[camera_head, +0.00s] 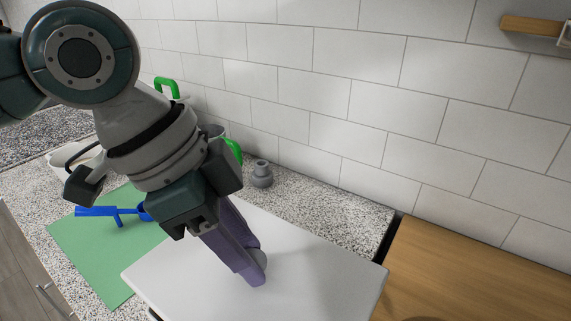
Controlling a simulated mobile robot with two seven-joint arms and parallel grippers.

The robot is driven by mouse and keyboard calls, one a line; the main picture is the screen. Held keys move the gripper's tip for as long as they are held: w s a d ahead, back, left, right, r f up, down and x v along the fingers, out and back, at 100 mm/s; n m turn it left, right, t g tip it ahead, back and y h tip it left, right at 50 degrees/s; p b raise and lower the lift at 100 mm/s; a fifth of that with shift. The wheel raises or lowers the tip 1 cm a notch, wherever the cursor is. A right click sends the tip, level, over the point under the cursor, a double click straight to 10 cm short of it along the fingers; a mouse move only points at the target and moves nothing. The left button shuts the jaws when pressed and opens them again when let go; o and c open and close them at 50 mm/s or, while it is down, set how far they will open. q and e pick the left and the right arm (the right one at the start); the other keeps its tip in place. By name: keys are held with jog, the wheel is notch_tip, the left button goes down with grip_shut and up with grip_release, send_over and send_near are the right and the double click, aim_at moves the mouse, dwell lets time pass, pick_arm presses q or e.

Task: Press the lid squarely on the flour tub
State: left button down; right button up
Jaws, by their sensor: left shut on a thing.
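My left gripper (252,272) reaches down from the upper left over a white board (320,262). No flour tub can be made out for certain; my arm hides part of the counter. My right gripper is not in view.
A green mat (90,245) with a blue tool (95,211) lies at left. A grey pot-like piece (262,174) stands behind the board. Green-handled items (235,150) and a white bowl (62,157) stand near my arm. A wooden surface (470,275) is at right; tiled wall behind.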

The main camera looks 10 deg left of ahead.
aim_at(239, 276)
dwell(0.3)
pick_arm(q)
jog(key=shift+r+p, duration=0.15)
jog(key=shift+p, duration=0.35)
jog(key=shift+f+b, duration=1.85)
jog(key=shift+f, duration=1.5)
jog(key=shift+r, duration=0.1)
jog(key=shift+f+p, duration=0.2)
jog(key=shift+p, duration=0.25)
grip_release()
